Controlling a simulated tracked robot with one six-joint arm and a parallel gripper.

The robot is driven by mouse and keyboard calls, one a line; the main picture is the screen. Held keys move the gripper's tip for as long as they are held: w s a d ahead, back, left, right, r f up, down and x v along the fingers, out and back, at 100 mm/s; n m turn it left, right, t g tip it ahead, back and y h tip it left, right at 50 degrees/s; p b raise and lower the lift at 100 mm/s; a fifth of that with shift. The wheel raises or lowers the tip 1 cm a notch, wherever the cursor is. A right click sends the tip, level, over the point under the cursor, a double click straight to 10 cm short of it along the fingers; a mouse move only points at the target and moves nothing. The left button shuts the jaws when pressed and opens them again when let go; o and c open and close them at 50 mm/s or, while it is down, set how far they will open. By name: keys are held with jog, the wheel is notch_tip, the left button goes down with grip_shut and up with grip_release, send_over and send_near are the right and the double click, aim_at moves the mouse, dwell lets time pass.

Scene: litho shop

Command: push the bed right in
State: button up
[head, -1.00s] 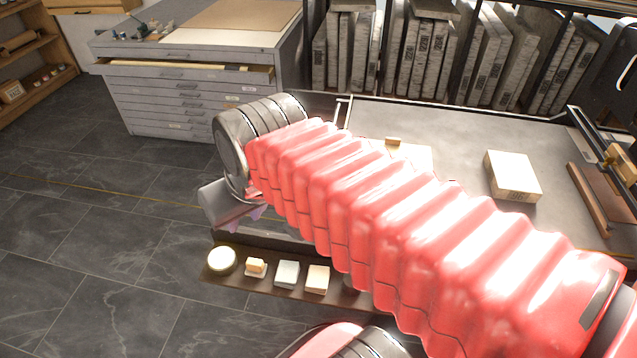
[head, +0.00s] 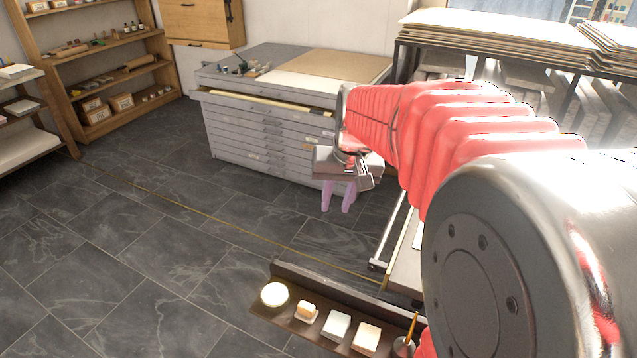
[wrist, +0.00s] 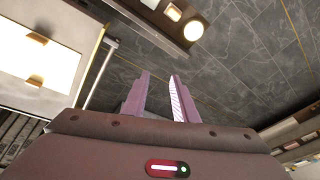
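The press bed (head: 404,268) is mostly hidden behind my arm in the head view; only its left end shows. A thin pale bar (head: 392,228) stands out at that end, and the bar also shows in the wrist view (wrist: 97,73). In the wrist view the bed (wrist: 72,18) lies at left, with a bright sheet (wrist: 38,62) on it. My gripper (head: 338,196) points down to the left of the bar, in front of the drawer cabinet. Its two mauve fingers are apart with nothing between them. They do not appear to touch the bar.
A dark ledge (head: 268,308) below holds a round pale pot (head: 275,295) and several small blocks. A grey drawer cabinet (head: 262,130) stands behind my gripper, one drawer partly open. Wooden shelves (head: 110,60) stand at far left. The tiled floor (head: 150,230) at left is clear.

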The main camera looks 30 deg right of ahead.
jog(key=w+d+f+m+g, duration=0.1)
jog(key=w+d+f+m, duration=0.2)
jog(key=d, duration=0.4)
jog(key=w+d+f, duration=0.3)
jog(key=d+f, duration=0.2)
jog(key=d, duration=0.1)
jog(key=m+y, duration=0.2)
jog(key=m, duration=0.1)
send_over(384, 240)
jog(key=s+d, duration=0.2)
jog(key=s, duration=0.1)
notch_tip(384, 240, down, 10)
jog(key=shift+w+a+n, duration=0.15)
jog(key=shift+w+n, duration=0.1)
jog(key=shift+n, duration=0.05)
jog(key=shift+f, duration=0.1)
jog(key=x, duration=1.3)
jog(key=shift+s+f, duration=0.15)
jog(key=shift+f, duration=0.2)
jog(key=shift+d, duration=0.2)
grip_shut()
